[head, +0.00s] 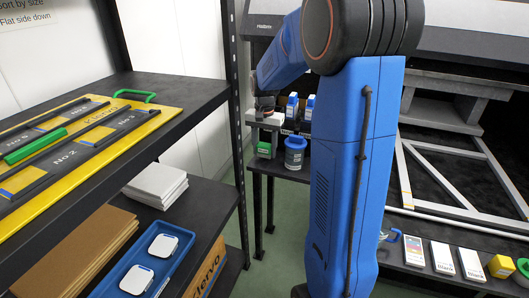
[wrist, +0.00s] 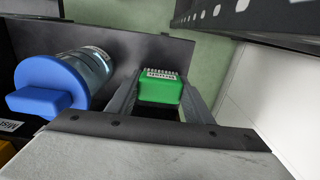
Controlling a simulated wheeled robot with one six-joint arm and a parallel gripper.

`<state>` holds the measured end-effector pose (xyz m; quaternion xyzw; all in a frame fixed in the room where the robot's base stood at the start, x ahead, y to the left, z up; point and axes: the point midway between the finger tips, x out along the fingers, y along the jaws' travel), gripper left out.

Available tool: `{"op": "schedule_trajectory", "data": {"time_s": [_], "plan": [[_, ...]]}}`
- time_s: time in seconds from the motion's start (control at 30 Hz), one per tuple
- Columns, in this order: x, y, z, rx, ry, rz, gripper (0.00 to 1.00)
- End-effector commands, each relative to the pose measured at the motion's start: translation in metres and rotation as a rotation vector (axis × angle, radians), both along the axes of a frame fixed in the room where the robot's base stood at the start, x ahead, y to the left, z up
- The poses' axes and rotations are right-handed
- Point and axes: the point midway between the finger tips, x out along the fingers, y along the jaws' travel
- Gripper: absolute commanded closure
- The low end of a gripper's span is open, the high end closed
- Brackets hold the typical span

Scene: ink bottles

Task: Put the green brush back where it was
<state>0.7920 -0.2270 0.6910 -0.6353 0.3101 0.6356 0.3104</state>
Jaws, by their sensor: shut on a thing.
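The green brush (wrist: 160,90), with a pale bristle edge and a small label, sits between the two fingers of my gripper (wrist: 160,103) in the wrist view. The fingers are shut on its sides. In the head view my gripper (head: 265,106) is over the left end of the dark far bench. A green block (head: 264,150) shows just below it, left of a blue tub (head: 295,152); it looks like the same brush. I cannot tell whether the brush touches the surface beneath it.
Two small blue-and-white bottles (head: 301,106) stand behind the tub. The left shelf holds a yellow board (head: 150,128) with black holders and green items. A blue tray (head: 115,280) is below.

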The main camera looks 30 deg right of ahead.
Motion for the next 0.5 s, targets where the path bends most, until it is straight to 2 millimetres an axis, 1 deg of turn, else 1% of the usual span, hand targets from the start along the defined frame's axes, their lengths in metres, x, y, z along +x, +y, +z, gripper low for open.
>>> {"op": "schedule_trajectory", "data": {"time_s": [0.03, 0.1, 0.47, 0.5], "plan": [[-0.0005, 0.0001, -0.0073, 0.001, 0.002, 0.000, 0.78], [-0.0005, 0.0001, -0.0129, 0.001, 0.002, 0.000, 0.78], [-0.0001, 0.0001, -0.0159, 0.000, 0.000, 0.000, 0.78], [0.0000, 0.0000, -0.0160, 0.000, 0.000, 0.000, 0.49]]}}
